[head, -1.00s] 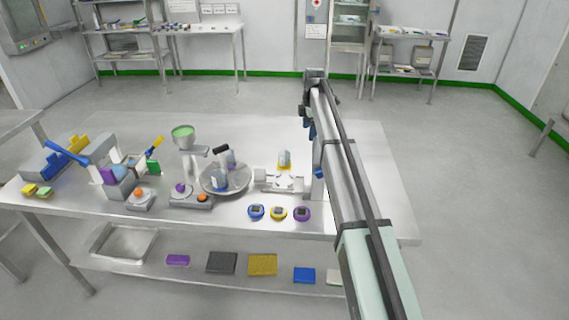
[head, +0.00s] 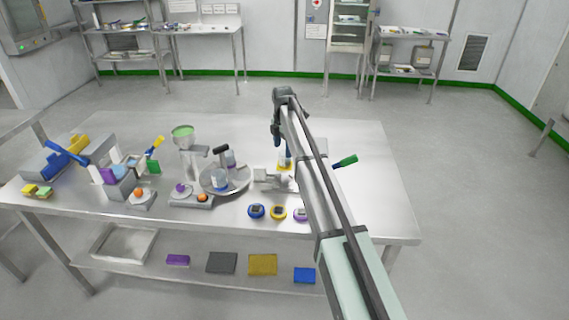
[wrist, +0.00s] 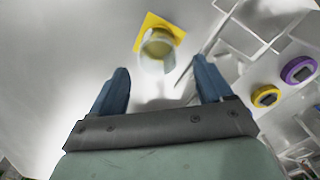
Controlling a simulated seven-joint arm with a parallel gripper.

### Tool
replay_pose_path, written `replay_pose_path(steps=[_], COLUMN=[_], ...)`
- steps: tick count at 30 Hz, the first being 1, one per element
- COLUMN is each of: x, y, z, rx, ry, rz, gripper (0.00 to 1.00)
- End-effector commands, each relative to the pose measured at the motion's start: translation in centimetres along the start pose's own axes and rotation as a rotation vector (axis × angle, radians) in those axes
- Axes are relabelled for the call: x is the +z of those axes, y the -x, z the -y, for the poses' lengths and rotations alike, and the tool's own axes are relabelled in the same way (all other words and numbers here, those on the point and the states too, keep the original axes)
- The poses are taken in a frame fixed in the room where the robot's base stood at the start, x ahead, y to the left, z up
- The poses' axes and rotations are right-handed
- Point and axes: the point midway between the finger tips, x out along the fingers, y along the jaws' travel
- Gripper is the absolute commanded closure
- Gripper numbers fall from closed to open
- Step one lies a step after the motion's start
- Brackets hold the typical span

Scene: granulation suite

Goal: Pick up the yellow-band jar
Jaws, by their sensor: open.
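The yellow-band jar (wrist: 158,48) is a pale, translucent jar on a yellow square (wrist: 178,30). In the wrist view it stands ahead of my gripper (wrist: 160,78), roughly centred between the two blue fingers and beyond their tips. The fingers are open with nothing between them. In the head view the yellow square (head: 285,168) shows behind the metal fixture, and my gripper (head: 283,146) is right at the jar from above, partly covering it. Whether a finger touches the jar cannot be told.
A round metal turntable (head: 240,184) with jars stands left of the yellow square. A metal fixture (head: 264,175) is close in front. Blue (head: 256,211), yellow (head: 278,213) and purple (head: 300,214) round devices line the front edge. A green-handled tool (head: 345,161) lies right.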

Motion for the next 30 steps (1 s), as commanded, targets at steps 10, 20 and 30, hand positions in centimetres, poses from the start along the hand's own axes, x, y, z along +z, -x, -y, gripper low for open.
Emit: replay_pose_path(steps=[10, 20, 30], x=[0.3, 0.7, 0.7], y=[-2.2, -6.0, -6.1], z=[0.0, -0.1, -0.1], rx=[0.000, 0.000, 0.000], ry=[-0.001, -0.001, -0.001], rz=[0.000, 0.000, 0.000], gripper=[0.21, 0.21, 0.32])
